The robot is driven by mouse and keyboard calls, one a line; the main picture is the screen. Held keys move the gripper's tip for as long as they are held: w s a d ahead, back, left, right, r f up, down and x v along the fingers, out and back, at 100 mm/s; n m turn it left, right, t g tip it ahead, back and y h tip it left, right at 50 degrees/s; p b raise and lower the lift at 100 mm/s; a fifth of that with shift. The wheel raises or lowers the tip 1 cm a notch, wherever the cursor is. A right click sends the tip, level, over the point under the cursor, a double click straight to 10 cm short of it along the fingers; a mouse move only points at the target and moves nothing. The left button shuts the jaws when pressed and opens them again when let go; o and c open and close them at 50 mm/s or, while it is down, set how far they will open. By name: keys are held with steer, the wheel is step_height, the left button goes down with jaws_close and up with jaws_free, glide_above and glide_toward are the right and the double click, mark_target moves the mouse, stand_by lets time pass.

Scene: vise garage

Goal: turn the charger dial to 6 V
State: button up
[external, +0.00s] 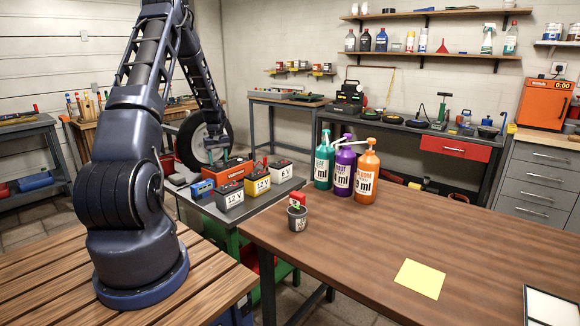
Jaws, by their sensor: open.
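An orange-red box (236,171), which looks like the charger, sits on the dark bench (240,212) beside several batteries. Its dial and any volt marks are too small or hidden to make out. A white-fronted battery marked 6 V (280,170) is at the right, a yellow one marked 12 V (257,185) is in the middle, and a dark one marked 12 V (229,196) is at the front left. My gripper (221,160) reaches down from above to the box's left side. It is open; whether it touches the box cannot be told.
A small blue box (202,189) stands close by on the left, and a tire (190,142) is behind my gripper. Three pump bottles (343,172) and a dark pot (297,218) stand on the brown table (350,255). The table's middle is mostly clear.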

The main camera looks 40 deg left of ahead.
steer(key=shift+f, duration=0.45)
steer(key=c, duration=1)
steer(key=shift+o, duration=0.2)
steer(key=shift+m, duration=0.4)
steer(key=m, duration=0.5)
steer(key=shift+m, duration=2.9)
steer(key=shift+w+r, duration=0.1)
